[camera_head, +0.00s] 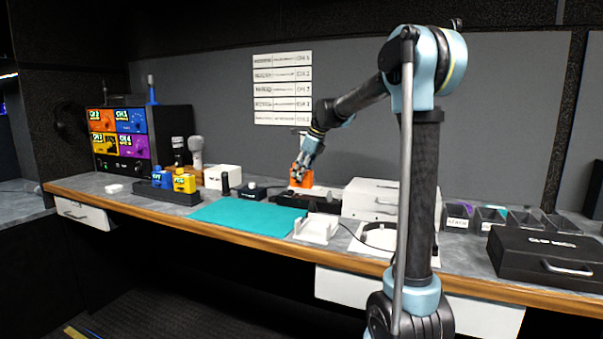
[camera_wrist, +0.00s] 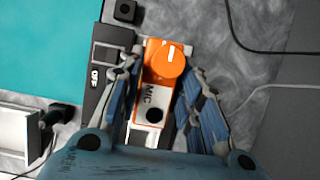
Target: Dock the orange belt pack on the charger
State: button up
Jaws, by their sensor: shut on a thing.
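The orange belt pack (camera_head: 303,180) is between my gripper's fingers (camera_head: 299,174), above or on a low black base (camera_head: 290,201) at the back of the bench. In the wrist view the pack (camera_wrist: 158,88) has a round orange knob and a "MIC" label. My fingers (camera_wrist: 162,72) close on both its sides. The base, marked "OFF" (camera_wrist: 95,77), lies just left of it there; I cannot tell whether they touch. Another black dock (camera_head: 166,193) at the left holds a blue pack (camera_head: 162,179) and a yellow pack (camera_head: 185,182). I cannot tell which dock is the charger.
A teal mat (camera_head: 248,217) lies mid-bench, with a white stand (camera_head: 316,229) at its right. A white case (camera_head: 372,199) stands right of the held pack. A black case (camera_head: 547,256) and small bins are farther right. Cables lie on the bench.

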jog(key=shift+f, duration=0.5)
jog(key=o, duration=1.3)
jog(key=shift+c, duration=0.2)
jog(key=v, duration=1.2)
